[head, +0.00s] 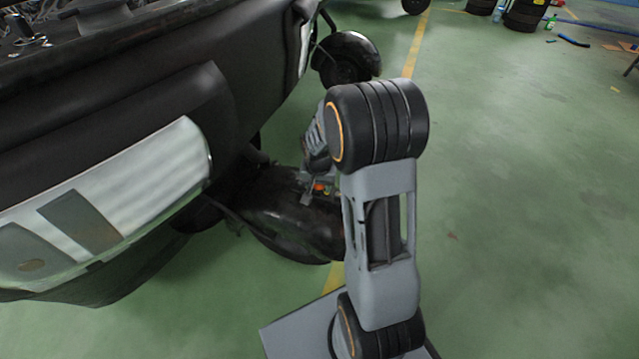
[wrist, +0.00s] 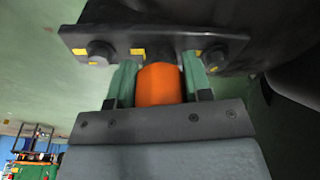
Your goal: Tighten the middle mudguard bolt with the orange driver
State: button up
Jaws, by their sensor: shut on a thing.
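The orange driver (wrist: 160,85) stands between the green-padded fingers of my gripper (wrist: 158,88), which is shut on its handle. Its far end meets the middle of a dark mudguard bracket (wrist: 120,38), where the middle bolt is hidden; I cannot tell how well it is seated. The left bolt (wrist: 100,52) and right bolt (wrist: 214,57) show on either side, with yellow marks on them and on the plate. In the head view, my gripper (head: 312,190) is at the black mudguard (head: 280,215), with a small orange bit of the driver (head: 319,187) showing.
The dark rickshaw body (head: 120,110) with a pale panel (head: 150,180) fills the left of the head view. Tyres (head: 525,14) and a green bottle (head: 551,21) stand at the back right.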

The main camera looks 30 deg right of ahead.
jog(key=m, duration=0.2)
jog(key=m+b, duration=0.1)
jog(key=m, duration=0.1)
jog(key=shift+m+g+h, duration=0.3)
jog(key=shift+m, duration=0.1)
jog(key=m+b, duration=0.1)
jog(key=m, duration=0.2)
jog(key=shift+d+m+g, duration=0.15)
jog(key=shift+m+g, duration=0.15)
jog(key=shift+s, duration=0.1)
jog(key=shift+r, duration=0.1)
jog(key=shift+r+p, duration=0.9)
jog(key=shift+r, duration=0.55)
